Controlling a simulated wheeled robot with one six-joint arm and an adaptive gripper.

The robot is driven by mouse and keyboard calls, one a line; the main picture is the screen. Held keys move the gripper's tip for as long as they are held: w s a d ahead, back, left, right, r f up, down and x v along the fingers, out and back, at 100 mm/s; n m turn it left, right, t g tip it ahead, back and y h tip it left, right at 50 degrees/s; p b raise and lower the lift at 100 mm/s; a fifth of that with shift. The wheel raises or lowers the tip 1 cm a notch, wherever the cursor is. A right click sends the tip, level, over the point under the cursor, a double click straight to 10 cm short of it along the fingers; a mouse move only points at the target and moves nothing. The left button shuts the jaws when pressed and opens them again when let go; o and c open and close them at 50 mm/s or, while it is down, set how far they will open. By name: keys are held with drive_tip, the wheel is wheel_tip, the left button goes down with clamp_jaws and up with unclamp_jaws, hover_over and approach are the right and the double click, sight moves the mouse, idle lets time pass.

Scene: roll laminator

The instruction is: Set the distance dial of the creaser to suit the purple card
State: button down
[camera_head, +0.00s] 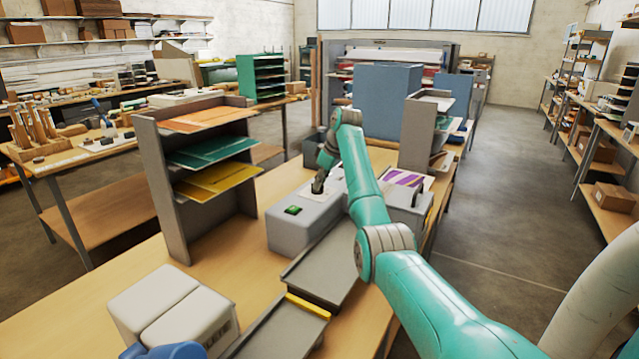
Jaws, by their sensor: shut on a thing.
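The creaser (300,236) is a grey machine on the wooden table, with a green button on its top near the left end. My gripper (318,188) points down at the top of the creaser, behind the green button. It is shut on a small part there, which looks like the distance dial; the fingers hide most of it, and its setting cannot be read. A card with purple stripes (404,178) lies to the right, behind my arm, partly hidden.
A grey rack (162,187) with orange, green and yellow cards stands to the left. Grey trays (322,262) and pale blocks (172,308) are in front. A blue panel (385,100) and grey upright stand behind. Floor is clear to the right.

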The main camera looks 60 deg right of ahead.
drive_tip(key=c, duration=1.2)
unclamp_jaws()
drive_tip(key=shift+v, duration=3.7)
